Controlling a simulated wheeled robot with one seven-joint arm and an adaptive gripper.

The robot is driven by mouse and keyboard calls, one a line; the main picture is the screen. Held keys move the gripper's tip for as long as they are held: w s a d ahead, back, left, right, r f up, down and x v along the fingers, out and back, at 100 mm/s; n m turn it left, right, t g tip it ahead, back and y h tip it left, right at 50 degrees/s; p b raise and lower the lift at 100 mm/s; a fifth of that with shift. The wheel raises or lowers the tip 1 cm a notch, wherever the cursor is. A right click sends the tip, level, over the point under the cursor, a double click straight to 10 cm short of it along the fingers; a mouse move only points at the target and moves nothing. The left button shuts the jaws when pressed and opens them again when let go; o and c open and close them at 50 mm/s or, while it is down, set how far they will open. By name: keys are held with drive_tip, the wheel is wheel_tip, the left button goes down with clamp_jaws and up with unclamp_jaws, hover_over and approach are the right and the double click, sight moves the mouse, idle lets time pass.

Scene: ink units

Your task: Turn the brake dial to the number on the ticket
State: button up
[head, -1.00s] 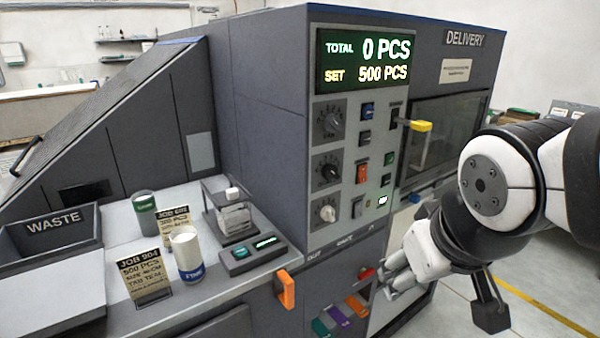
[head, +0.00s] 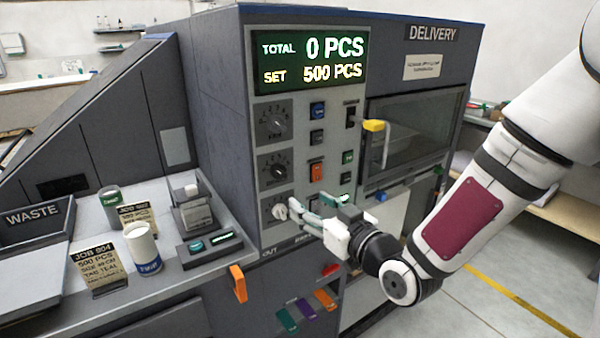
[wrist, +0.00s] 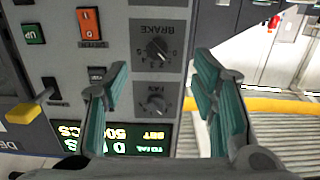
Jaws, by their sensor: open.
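The brake dial (wrist: 157,48) shows in the wrist view, black on a grey plate with its label upside down. It appears to be the middle dial (head: 276,170) in the head view. Its exact setting is too small to read. The JOB 904 ticket (head: 97,262) stands on the left counter; 500 PCS is legible, the smaller lines blurred. A second ticket (head: 136,216) is partly hidden behind a white cup. My gripper (head: 292,208) is open and empty at the control panel, its fingertips close to the lower pale dial (head: 279,212); contact is unclear.
A top black dial (head: 275,122) sits under the display (head: 308,60), which reads total 0, set 500. Switches and a yellow-topped lever (head: 376,126) are right of the dials. An orange handle (head: 238,284) and coloured tabs (head: 304,308) project below.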

sight(282, 175)
drive_tip(key=shift+t, duration=0.4)
drive_tip(key=b+x, duration=0.1)
drive_tip(key=x, duration=0.3)
drive_tip(key=b+x, duration=0.1)
drive_tip(key=x, duration=0.4)
drive_tip(key=r+b+x, duration=0.1)
drive_tip(key=b+x, duration=0.1)
drive_tip(key=x, duration=0.2)
drive_tip(key=shift+w, duration=0.35)
drive_tip(key=shift+c, duration=0.3)
drive_tip(key=c, duration=1.1)
